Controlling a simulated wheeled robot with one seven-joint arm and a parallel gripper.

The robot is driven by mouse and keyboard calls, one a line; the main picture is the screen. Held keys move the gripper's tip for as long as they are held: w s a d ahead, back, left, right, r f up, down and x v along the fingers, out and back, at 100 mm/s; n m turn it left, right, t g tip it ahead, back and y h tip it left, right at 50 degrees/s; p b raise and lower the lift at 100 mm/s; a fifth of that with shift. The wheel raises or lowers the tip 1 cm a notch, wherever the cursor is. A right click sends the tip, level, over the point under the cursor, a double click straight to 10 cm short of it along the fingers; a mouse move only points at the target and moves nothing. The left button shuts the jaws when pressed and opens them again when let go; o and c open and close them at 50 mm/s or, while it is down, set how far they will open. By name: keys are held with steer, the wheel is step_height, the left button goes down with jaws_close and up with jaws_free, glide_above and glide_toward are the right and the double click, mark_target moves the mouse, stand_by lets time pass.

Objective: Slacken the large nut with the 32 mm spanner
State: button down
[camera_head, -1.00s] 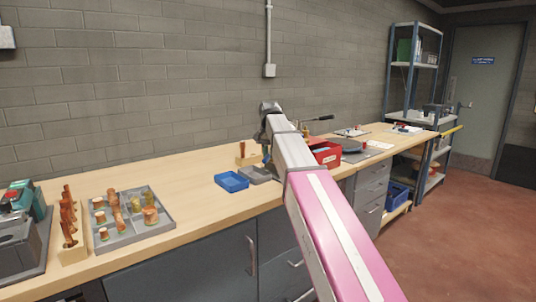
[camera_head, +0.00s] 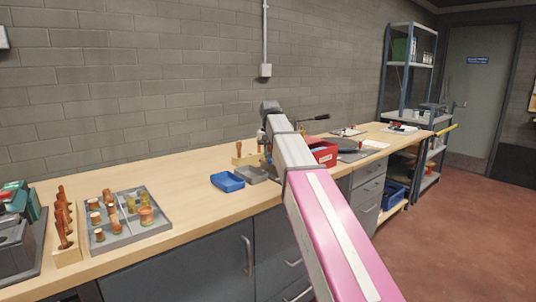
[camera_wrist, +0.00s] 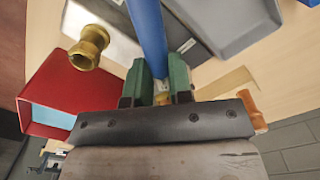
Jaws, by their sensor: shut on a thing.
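My gripper (camera_wrist: 160,88) has its green-padded jaws shut on a long blue bar (camera_wrist: 148,30), which runs up out of the wrist view. Its far end is cut off, so I cannot tell whether it is the 32 mm spanner. A small brass-coloured part (camera_wrist: 161,98) shows between the jaws. A brass fitting with two wide collars (camera_wrist: 90,46) stands to the left of the bar, apart from the jaws. I cannot tell whether it is the large nut. In the head view my gripper is hidden behind my arm, over the bench.
A red bin (camera_head: 323,153) shows at the left in the wrist view (camera_wrist: 62,85). A blue tray (camera_head: 227,182) and a grey tray (camera_head: 252,175) stand on the workbench (camera_head: 190,213). A divided tray (camera_head: 148,228) of copper and brass parts lies at left. The wall stands behind.

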steer(key=shift+w+d, duration=0.15)
steer(key=shift+d, duration=0.05)
steer(key=shift+d+n, duration=0.35)
steer(key=shift+n, duration=0.45)
steer(key=shift+w+d+n, duration=0.1)
steer(key=shift+d+n, duration=0.3)
steer(key=shift+n, duration=0.2)
steer(key=shift+w+d+n, duration=0.1)
steer(key=shift+d+n, duration=0.3)
steer(key=shift+n, duration=0.4)
steer(key=shift+w+d+n, duration=0.15)
steer(key=shift+d+n, duration=0.15)
steer(key=shift+n, duration=0.4)
